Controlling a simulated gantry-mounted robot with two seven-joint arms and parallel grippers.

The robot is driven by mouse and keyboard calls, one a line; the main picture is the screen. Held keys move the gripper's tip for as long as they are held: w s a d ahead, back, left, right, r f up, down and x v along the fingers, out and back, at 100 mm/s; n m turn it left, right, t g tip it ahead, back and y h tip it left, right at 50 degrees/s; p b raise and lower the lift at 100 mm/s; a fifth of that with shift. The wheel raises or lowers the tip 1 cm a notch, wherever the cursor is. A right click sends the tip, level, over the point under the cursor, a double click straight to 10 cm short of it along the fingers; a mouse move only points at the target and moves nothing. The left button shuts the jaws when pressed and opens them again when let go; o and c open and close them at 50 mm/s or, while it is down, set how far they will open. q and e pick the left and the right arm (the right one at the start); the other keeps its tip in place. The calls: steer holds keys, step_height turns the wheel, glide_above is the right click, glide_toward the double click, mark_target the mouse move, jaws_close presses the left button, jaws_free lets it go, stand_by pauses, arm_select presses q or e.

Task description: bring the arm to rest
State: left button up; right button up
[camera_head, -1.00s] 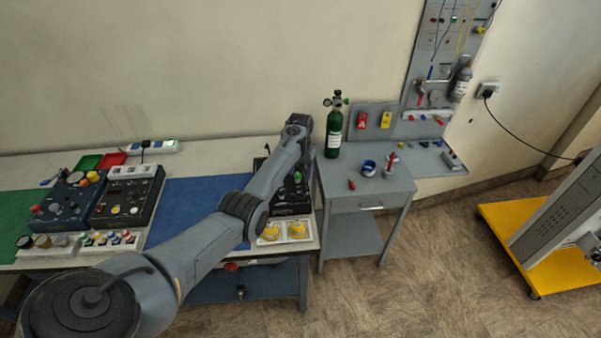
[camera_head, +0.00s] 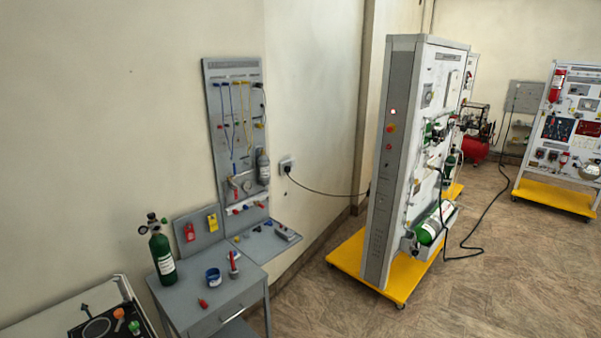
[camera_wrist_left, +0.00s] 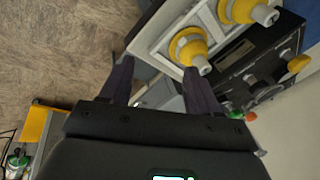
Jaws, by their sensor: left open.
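My left gripper (camera_wrist_left: 158,75) shows in the left wrist view with its two dark fingers spread apart and nothing held between them. Beyond the fingertips is a white tray (camera_wrist_left: 150,45) with yellow domed parts (camera_wrist_left: 188,48) in it. The tray's corner lies across the view between the fingers; I cannot tell how far off it is. Neither of my arms shows in the head view. My right gripper is in no view.
A black panel with knobs (camera_wrist_left: 250,85) lies beside the tray. In the head view a green cylinder (camera_head: 161,252) stands on a grey side table (camera_head: 228,282). A tall trainer cabinet (camera_head: 377,160) stands on a yellow base (camera_head: 345,250). Open floor (camera_head: 480,280) lies at the right.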

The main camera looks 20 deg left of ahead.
arm_select(q)
steer(key=s+d+m+t+h, duration=0.1)
steer(key=s+d+m+h, duration=0.15)
steer(key=s+d, duration=1)
steer(key=s+d+r+m+t+h, duration=0.1)
steer(key=s+d+r, duration=0.3)
steer(key=d, duration=0.2)
steer(key=s+d+r+h, duration=0.1)
steer(key=s+d+r, duration=0.25)
steer(key=d, duration=0.25)
step_height(320, 180, up, 15)
steer(key=p, duration=1.7)
steer(key=shift+r+y, duration=0.15)
steer(key=shift+y, duration=0.2)
steer(key=shift+c, duration=0.2)
